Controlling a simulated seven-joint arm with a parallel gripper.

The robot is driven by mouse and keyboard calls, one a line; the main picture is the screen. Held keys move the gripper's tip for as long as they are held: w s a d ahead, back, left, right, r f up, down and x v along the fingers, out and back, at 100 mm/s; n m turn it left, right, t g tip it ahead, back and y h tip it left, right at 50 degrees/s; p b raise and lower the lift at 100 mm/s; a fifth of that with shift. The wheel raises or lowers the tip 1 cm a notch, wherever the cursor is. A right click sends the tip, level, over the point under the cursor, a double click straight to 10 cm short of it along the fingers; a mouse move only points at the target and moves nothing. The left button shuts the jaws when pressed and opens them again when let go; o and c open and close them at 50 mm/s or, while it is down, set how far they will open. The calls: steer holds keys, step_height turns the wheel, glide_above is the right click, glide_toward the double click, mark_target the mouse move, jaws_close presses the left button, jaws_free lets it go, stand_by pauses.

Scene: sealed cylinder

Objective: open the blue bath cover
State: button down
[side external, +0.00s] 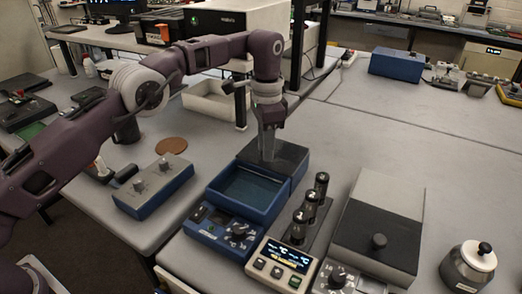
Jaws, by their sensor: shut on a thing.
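The front part is uncovered and shows the blue inside of the basin. My gripper (268,154) points straight down at the cover, near its left middle. It is shut on the cover's handle, which the fingers largely hide.
Several dark vials (311,208) stand in a rack right of the bath. A grey-lidded unit (385,215) and a metal pot (468,266) are farther right. A blue control box (152,190) is to the left.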

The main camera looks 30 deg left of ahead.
steer(key=shift+w, duration=0.25)
steer(key=c, duration=1.2)
jaws_free()
steer(key=shift+o, duration=0.2)
steer(key=shift+s, duration=0.2)
steer(key=s, duration=1.2)
step_height(320, 180, up, 7)
steer(key=w, duration=0.1)
steer(key=s+a+r+n+t, duration=0.1)
steer(key=s+a+r+n, duration=0.3)
steer(key=s+n, duration=0.3)
steer(key=s+a+r+n+t, duration=0.1)
steer(key=s+a+r+n, duration=0.3)
steer(key=s+n, duration=0.3)
steer(key=r+n, duration=0.1)
steer(key=n, duration=0.1)
steer(key=shift+a+r+n+t+h, duration=0.3)
steer(key=shift+r+t+h, duration=0.1)
